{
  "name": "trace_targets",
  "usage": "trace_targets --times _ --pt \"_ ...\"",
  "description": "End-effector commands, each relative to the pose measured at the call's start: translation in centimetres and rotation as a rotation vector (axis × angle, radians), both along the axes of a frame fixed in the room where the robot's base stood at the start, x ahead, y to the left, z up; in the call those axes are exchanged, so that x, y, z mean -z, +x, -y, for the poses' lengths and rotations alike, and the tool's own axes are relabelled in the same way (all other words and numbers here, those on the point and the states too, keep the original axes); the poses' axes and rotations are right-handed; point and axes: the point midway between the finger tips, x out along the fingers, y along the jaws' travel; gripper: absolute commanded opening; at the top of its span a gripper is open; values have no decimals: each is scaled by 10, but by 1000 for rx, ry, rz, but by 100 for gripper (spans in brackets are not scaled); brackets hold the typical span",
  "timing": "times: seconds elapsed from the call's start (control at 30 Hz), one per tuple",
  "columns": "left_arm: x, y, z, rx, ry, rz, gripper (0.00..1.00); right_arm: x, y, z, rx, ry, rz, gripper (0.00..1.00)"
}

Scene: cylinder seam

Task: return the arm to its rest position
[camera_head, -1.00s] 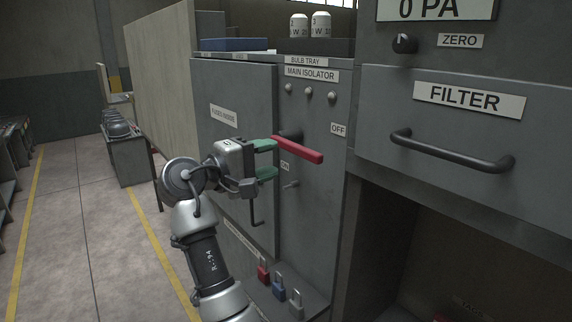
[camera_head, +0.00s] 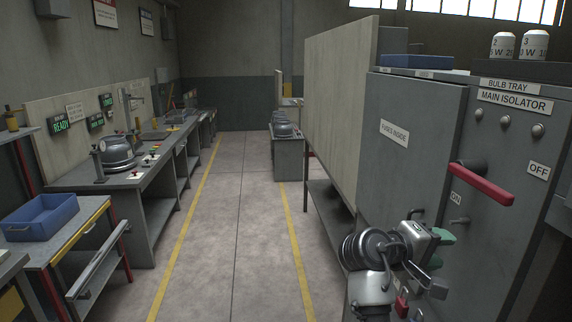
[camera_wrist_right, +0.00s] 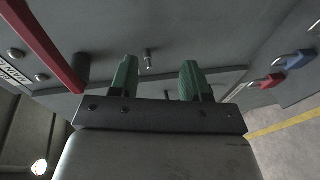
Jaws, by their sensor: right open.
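My right gripper (camera_head: 446,262) is at the lower right of the head view, in front of the grey cabinet and below the red isolator handle (camera_head: 482,185). It is open and apart from the handle. One green finger shows clearly in the head view; the rest of the jaw is partly hidden by my wrist. In the right wrist view the two green fingers (camera_wrist_right: 160,78) stand apart with nothing between them. The red handle (camera_wrist_right: 45,45) is at the upper left there. My left gripper is not in view.
The MAIN ISOLATOR cabinet (camera_head: 415,170) stands close at the right. Padlocks, one red (camera_wrist_right: 270,80) and one blue (camera_wrist_right: 294,59), are near it. A workbench (camera_head: 80,178) and a blue bin (camera_head: 40,217) are at the left. The floor aisle (camera_head: 236,215) between is clear.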

Motion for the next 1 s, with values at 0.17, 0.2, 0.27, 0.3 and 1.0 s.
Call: trace_targets --times 0.17,0.2,0.27,0.3,1.0 --pt "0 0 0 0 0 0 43 113 -38 8 -117 241 33 47" --pt "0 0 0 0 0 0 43 134 -49 8 -139 298 41 47" --pt "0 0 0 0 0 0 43 164 -67 5 -169 389 49 47" --pt "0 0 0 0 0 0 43 182 -80 1 -188 452 53 47" --pt "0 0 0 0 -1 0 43 285 -287 -85 -213 1270 -50 47"
